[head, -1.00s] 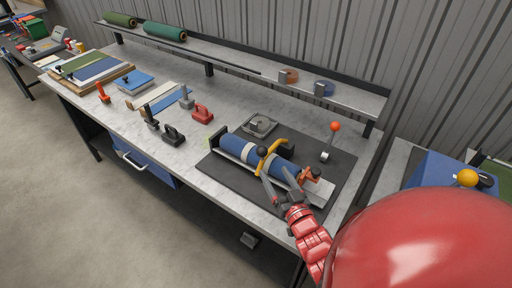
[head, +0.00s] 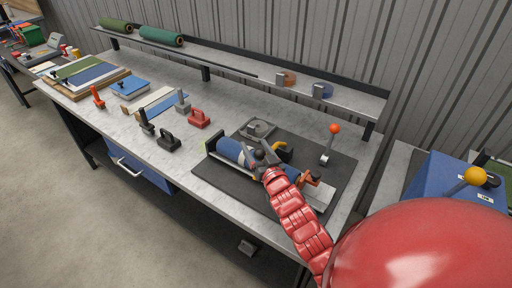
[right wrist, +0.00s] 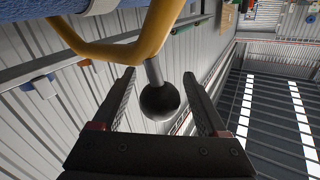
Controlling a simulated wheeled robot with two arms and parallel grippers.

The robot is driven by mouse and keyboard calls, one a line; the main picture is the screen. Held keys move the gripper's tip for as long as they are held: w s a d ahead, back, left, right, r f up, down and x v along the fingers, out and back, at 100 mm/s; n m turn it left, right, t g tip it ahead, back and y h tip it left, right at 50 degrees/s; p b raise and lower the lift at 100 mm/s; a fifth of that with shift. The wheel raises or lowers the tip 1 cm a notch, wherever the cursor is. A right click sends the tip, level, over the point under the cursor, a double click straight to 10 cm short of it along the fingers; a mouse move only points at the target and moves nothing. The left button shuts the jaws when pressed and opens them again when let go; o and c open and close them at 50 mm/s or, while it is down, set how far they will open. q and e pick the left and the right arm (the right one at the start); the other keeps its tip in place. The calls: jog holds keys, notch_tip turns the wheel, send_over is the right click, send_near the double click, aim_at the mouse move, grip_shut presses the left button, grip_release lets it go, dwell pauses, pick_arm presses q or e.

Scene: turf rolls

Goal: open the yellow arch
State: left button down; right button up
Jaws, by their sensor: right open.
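The yellow arch (head: 281,146) spans the blue roll (head: 229,149) on the dark mat; my right gripper hides much of it. In the right wrist view the arch (right wrist: 153,35) is a bent yellow bar, with a short metal stem ending in a black ball knob (right wrist: 159,99). My right gripper (head: 256,153) is at the arch. Its two fingers (right wrist: 160,80) are open, one on each side of the knob, with gaps visible between them and it. My left gripper is out of view.
An orange clamp (head: 309,179) sits at the roll's right end. A lever with an orange ball (head: 334,129) stands behind it. A grey round-topped fixture (head: 258,128) lies at the mat's back edge.

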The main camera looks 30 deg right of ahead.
jog(key=shift+c, duration=0.3)
grip_shut()
dwell(1.1)
